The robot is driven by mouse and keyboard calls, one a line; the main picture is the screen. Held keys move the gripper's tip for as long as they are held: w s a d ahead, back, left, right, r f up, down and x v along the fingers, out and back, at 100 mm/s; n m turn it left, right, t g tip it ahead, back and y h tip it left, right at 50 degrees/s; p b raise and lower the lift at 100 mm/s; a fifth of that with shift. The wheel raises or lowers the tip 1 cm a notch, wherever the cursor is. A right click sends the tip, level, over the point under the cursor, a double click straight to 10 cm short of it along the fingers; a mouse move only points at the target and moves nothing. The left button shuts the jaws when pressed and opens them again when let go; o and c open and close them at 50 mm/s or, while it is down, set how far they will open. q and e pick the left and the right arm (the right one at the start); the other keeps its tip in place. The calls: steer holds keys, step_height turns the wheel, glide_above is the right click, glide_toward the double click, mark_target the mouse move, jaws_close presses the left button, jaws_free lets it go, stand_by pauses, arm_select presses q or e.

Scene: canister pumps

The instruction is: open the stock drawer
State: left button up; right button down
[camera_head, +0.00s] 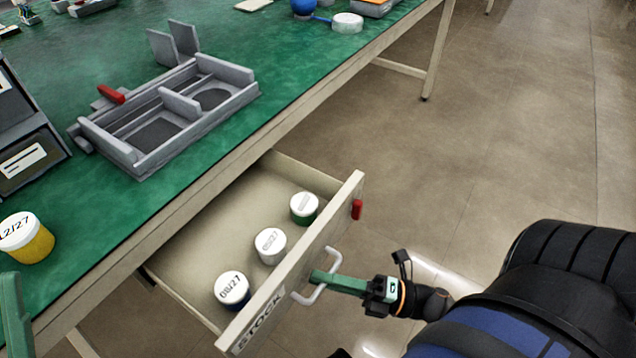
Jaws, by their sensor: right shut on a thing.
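The stock drawer (185,246) stands pulled out from under the green-topped bench. Its front panel (292,262) carries the label STOCK and a pale bow handle (316,285). My right gripper (325,279) comes from the right and is shut on this handle. Inside the drawer are three white-lidded jars: one marked 09/27 (232,290), a pale one (270,245) and a green one (304,208). A green piece at the lower left edge (14,318) may be part of my left gripper; its jaws cannot be made out.
On the bench (290,75) are a grey fixture (165,112) with a red part, a yellow jar (26,238) and a dark bin (25,140). A red tab (356,209) is on the drawer front. Floor (520,120) right of the bench is clear.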

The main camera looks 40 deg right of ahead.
steer(key=c, duration=1.2)
jaws_free()
steer(key=shift+o, duration=0.2)
steer(key=v, duration=1.2)
steer(key=shift+s+d, duration=0.15)
steer(key=shift+d, duration=0.05)
steer(key=shift+f, duration=0.15)
